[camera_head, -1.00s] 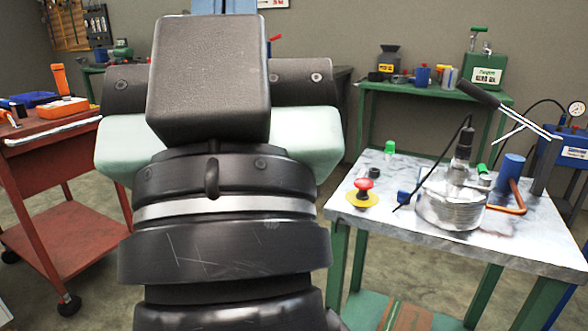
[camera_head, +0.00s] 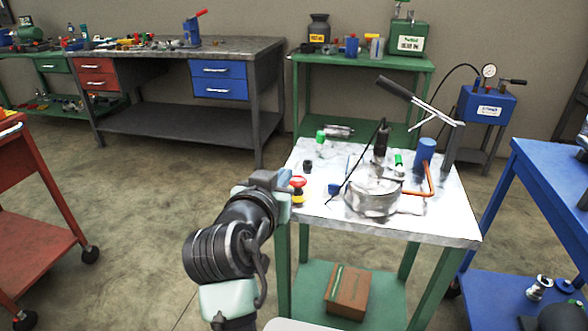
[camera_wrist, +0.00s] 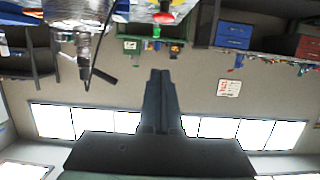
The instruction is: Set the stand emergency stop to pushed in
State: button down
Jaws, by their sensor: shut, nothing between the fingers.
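The emergency stop (camera_head: 298,181) is a red mushroom button on a yellow base at the left edge of the white-topped stand (camera_head: 440,228). Whether its button is in or out cannot be told. My gripper (camera_head: 284,183) is just left of the button in the head view, with its fingers shut and empty. Part of the button's left side may be hidden by it, and contact cannot be told. In the wrist view, which looks upside down, the shut fingertips (camera_wrist: 160,74) point up toward the red button (camera_wrist: 163,17) near the top edge.
On the stand are a round metal chamber (camera_head: 373,196), a dark lever (camera_head: 396,90), a blue cylinder (camera_head: 425,149) and a green cap (camera_head: 320,136). A red cart (camera_head: 35,205) is at left, a blue cart (camera_head: 560,175) at right. The floor left of the stand is clear.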

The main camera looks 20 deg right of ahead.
jog(key=shift+w, duration=0.1)
jog(key=b, duration=0.2)
send_over(296, 186)
notch_tip(296, 186, down, 2)
notch_tip(296, 186, down, 3)
jog(key=shift+a+r+b, duration=0.1)
jog(key=shift+a+b, duration=0.05)
jog(key=shift+b, duration=0.35)
jog(key=shift+f, duration=0.8)
jog(key=shift+s+f+b, duration=0.25)
jog(key=shift+f+b, duration=0.55)
jog(key=shift+f, duration=0.55)
jog(key=r+p+v, duration=0.1)
jog(key=p+v, duration=0.2)
jog(key=v, duration=1)
jog(key=shift+w, duration=0.1)
